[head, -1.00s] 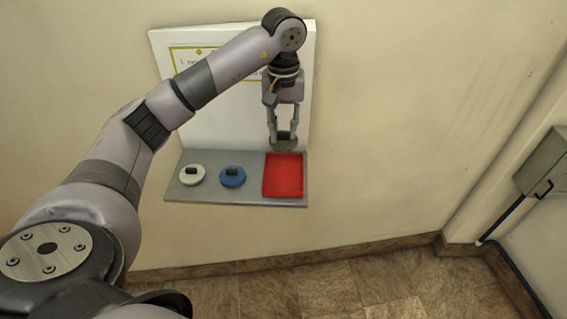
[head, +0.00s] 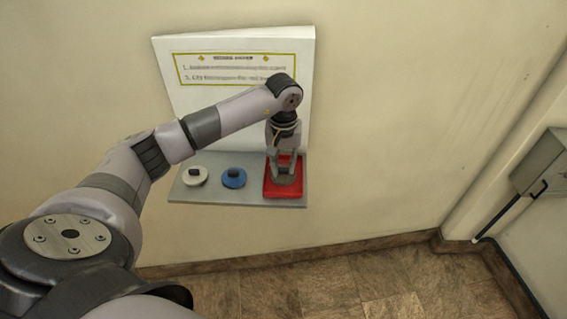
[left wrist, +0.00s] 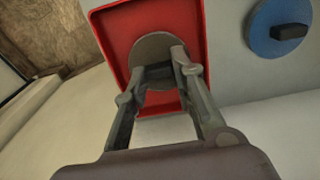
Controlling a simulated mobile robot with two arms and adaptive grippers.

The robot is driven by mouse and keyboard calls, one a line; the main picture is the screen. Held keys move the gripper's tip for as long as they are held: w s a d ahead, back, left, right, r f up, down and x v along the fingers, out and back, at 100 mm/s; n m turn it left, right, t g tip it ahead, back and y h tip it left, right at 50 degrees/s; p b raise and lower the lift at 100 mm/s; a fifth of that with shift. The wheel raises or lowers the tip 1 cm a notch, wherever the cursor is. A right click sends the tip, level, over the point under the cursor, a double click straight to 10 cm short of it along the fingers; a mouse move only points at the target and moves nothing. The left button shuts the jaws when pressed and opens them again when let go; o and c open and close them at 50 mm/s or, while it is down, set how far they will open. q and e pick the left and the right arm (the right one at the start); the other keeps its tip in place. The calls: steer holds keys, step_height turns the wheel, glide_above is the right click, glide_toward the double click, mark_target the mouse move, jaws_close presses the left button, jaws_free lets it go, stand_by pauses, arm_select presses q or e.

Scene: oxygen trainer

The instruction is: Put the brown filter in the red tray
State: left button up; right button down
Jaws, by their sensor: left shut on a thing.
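The brown filter (head: 286,180) is a round disc, held by my left gripper (head: 285,172) over the red tray (head: 270,191) in the head view. In the left wrist view the filter (left wrist: 148,48) shows inside the outline of the red tray (left wrist: 112,38), with my left gripper (left wrist: 158,74) shut on its grip. I cannot tell whether the filter touches the tray floor. My right gripper is not in view.
A blue filter (head: 233,178) and a white filter (head: 194,176) sit on the grey shelf (head: 215,195) left of the tray. A white board (head: 235,46) with printed text rises behind the shelf. A grey box (head: 542,165) is on the far right wall.

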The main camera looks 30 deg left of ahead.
mark_target(284, 168)
arm_select(q)
steer(key=o, duration=0.5)
steer(key=shift+f, duration=0.1)
steer(key=o, duration=0.4)
steer(key=shift+c, duration=0.2)
steer(key=shift+o, duration=0.4)
steer(key=shift+r, duration=0.25)
step_height(284, 168, up, 12)
steer(key=b, duration=0.4)
